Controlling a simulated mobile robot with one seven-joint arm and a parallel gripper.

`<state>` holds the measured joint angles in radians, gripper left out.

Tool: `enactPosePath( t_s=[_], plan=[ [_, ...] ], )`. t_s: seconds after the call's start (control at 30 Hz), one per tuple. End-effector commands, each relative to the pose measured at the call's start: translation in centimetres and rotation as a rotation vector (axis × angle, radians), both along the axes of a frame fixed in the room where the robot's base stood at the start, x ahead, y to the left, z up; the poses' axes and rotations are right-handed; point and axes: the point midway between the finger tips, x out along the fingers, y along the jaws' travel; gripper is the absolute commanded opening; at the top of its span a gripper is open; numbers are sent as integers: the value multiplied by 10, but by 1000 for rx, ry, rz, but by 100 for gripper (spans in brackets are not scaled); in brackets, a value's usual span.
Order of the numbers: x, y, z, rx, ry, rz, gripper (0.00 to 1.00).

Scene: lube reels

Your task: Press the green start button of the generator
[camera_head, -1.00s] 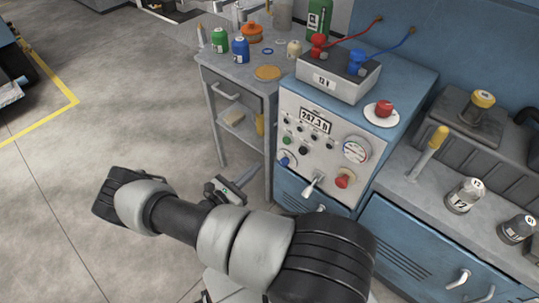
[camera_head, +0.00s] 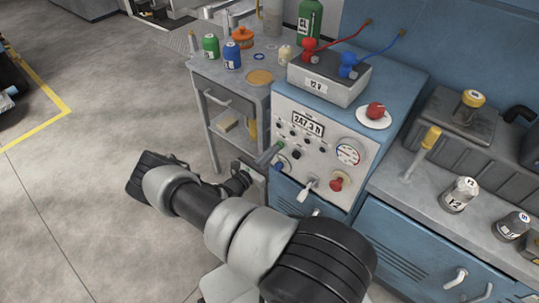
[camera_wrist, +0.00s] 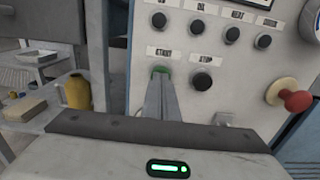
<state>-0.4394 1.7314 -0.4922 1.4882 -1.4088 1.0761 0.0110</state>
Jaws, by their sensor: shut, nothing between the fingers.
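The generator (camera_head: 330,168) is a blue cabinet with a pale front panel carrying a display, several dark buttons, a gauge and a red knob. In the wrist view the green start button (camera_wrist: 160,69) sits under a START label, left of a black STOP button (camera_wrist: 202,81). My gripper (camera_wrist: 161,84) is shut and empty. Its fingertips are right at the green button and hide most of it; I cannot tell whether they touch or press it.
A red knob (camera_wrist: 295,99) sticks out at the panel's right. A lever switch (camera_head: 307,189) juts from the lower panel. A grey cart (camera_head: 218,97) with bottles stands close on the left. A battery (camera_head: 324,82) rests on top.

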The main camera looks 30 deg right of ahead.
Motion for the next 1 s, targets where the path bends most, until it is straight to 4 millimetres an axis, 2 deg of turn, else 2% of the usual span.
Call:
enactPosePath(
  t_s=[0.23, 0.4, 0.6, 0.83, 1.0],
  plan=[
    [0, -1, -1, 0, 0, 0, 0],
    [6, -18, -2, -2, -1, -1, 0],
    [8, -23, 1, -1, 1, -1, 0],
    [8, -19, 0, 1, 1, 0, 0],
    [8, -1, -1, 3, -1, -1, 0]
  ],
)
